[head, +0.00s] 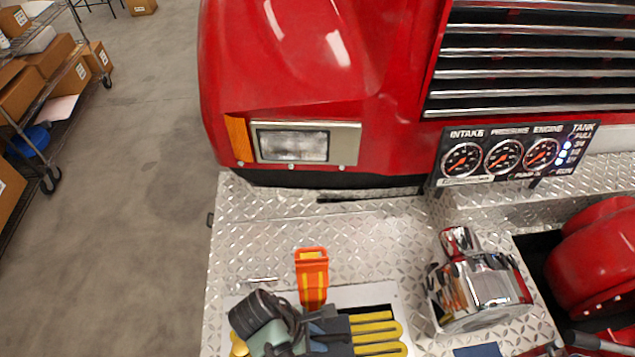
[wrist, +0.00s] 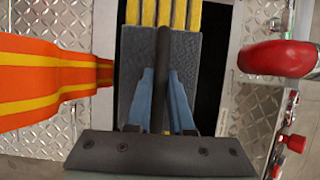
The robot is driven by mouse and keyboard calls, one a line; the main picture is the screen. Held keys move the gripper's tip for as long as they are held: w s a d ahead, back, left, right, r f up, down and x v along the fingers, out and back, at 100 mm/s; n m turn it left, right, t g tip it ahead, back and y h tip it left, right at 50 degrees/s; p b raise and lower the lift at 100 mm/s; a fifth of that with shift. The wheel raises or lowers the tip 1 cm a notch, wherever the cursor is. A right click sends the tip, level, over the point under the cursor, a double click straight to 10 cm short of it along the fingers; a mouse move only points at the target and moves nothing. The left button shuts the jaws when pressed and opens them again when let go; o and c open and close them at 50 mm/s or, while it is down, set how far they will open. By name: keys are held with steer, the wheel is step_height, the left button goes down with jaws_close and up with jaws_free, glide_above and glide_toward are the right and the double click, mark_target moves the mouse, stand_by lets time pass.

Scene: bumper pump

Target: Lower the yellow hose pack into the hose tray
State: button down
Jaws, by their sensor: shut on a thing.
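The yellow hose pack (head: 375,331) shows in the head view as yellow hose loops at the bottom edge, with a dark grey wrap at their left. In the wrist view the pack (wrist: 180,12) has yellow strands running up from a grey block with a dark bar along its middle. My gripper (wrist: 162,98) has its blue fingers shut on this bar; it also shows in the head view (head: 326,328). The hose tray (head: 352,294) is a dark opening in a pale plate, partly covered by the pack. Its dark inside (wrist: 211,75) shows right of the pack. I cannot tell the pack's height over it.
An orange strap-like piece with yellow stripes (head: 312,277) stands close left of the tray. A chrome pump fitting (head: 480,290) is at the right, with a red rounded part (head: 597,258) beyond. The gauge panel (head: 515,153) and red truck front (head: 300,60) stand behind.

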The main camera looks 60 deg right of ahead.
step_height(320, 180, down, 28)
steer(key=b, duration=1.9)
steer(key=shift+w+b, duration=0.15)
steer(key=shift+b, duration=0.25)
steer(key=shift+f+b, duration=0.3)
steer(key=shift+f, duration=0.35)
steer(key=c, duration=0.9)
jaws_free()
steer(key=o, duration=0.4)
steer(key=shift+s+f, duration=0.15)
steer(key=shift+s, duration=0.05)
steer(key=shift+c, duration=0.2)
steer(key=shift+o, duration=1.1)
